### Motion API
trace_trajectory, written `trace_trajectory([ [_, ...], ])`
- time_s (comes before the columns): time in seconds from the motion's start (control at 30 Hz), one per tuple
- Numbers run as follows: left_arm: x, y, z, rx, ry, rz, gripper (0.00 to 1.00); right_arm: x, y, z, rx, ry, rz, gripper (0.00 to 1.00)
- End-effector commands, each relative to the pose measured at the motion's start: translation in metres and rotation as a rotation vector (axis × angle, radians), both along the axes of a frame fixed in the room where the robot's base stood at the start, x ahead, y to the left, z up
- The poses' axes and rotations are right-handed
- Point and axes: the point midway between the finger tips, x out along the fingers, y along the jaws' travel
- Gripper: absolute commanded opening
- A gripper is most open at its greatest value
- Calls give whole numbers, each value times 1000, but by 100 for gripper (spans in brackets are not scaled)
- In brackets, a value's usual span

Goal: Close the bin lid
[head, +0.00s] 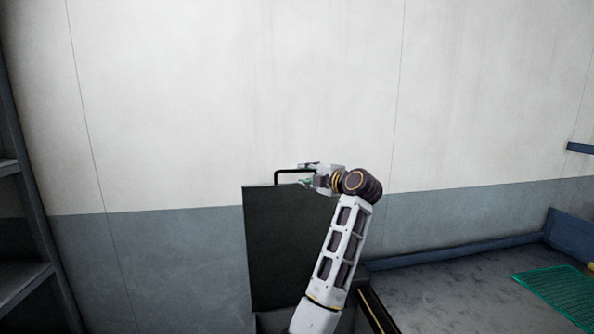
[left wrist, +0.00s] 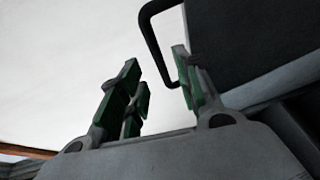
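The bin lid (head: 285,245) is a dark flat panel standing upright in front of the wall in the head view. A black bar handle (head: 279,172) rises from its top edge. My left gripper (head: 306,172) is at the lid's top right, beside the handle. In the left wrist view my left gripper (left wrist: 158,90) has its green-padded fingers spread apart. The handle (left wrist: 150,40) shows beyond the fingers and passes close to the right finger; I cannot tell if they touch. The lid (left wrist: 260,45) fills the upper right there. My right gripper is in neither view.
The bin's body is mostly hidden low behind my left arm. A grey shelf rack (head: 22,190) stands at the left edge. At right, a grey surface with a blue rim (head: 455,251) holds a green net (head: 562,290). The wall is close behind the lid.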

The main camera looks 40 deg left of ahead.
Motion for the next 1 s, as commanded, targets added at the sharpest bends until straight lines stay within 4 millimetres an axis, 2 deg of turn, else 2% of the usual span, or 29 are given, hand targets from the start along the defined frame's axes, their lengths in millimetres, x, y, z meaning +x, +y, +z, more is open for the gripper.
trace_trajectory([
  [0.3,10,38,-2,2,2,3,34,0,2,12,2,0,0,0],
  [0.5,16,56,-5,2,2,1,34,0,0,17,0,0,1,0],
  [0.7,18,64,-7,0,0,0,34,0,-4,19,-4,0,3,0],
  [1.0,18,65,-7,0,0,0,34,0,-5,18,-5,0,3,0],
])
